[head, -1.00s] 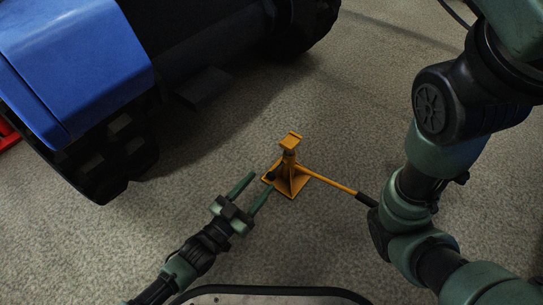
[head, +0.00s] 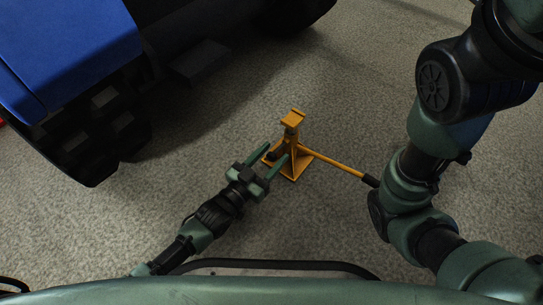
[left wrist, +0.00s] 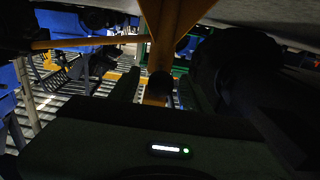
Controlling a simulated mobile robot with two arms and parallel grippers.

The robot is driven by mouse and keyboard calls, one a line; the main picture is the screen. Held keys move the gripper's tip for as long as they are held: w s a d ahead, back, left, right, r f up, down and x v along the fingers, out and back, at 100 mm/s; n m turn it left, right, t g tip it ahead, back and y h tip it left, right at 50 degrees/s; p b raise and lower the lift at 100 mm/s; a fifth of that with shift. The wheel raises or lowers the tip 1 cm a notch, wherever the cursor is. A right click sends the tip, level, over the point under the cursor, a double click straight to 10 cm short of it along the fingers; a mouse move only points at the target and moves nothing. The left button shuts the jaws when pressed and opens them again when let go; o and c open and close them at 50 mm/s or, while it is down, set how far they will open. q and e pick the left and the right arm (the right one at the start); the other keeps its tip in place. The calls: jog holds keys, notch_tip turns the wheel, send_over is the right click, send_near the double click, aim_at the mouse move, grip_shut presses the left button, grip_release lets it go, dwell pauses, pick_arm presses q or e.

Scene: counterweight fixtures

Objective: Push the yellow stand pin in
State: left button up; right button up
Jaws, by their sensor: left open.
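The yellow stand (head: 291,148) stands upright on the floor in the middle of the head view, with its square base flat. Its yellow handle (head: 335,167) reaches right to a black grip beside my right arm. My left gripper (head: 275,153) is open at the stand's near left side, its green fingers pointing at it. In the left wrist view the stand's legs (left wrist: 172,22) fill the top centre. A dark round knob (left wrist: 160,84), apparently the pin's end, shows between the fingers. I cannot tell whether they touch it. My right gripper is out of view.
A blue vehicle (head: 65,45) with a large black tyre (head: 95,140) stands at the left. The carpet-like floor (head: 220,130) around the stand is clear. My right arm fills the right side.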

pick_arm(q)
grip_shut()
dwell(1.3)
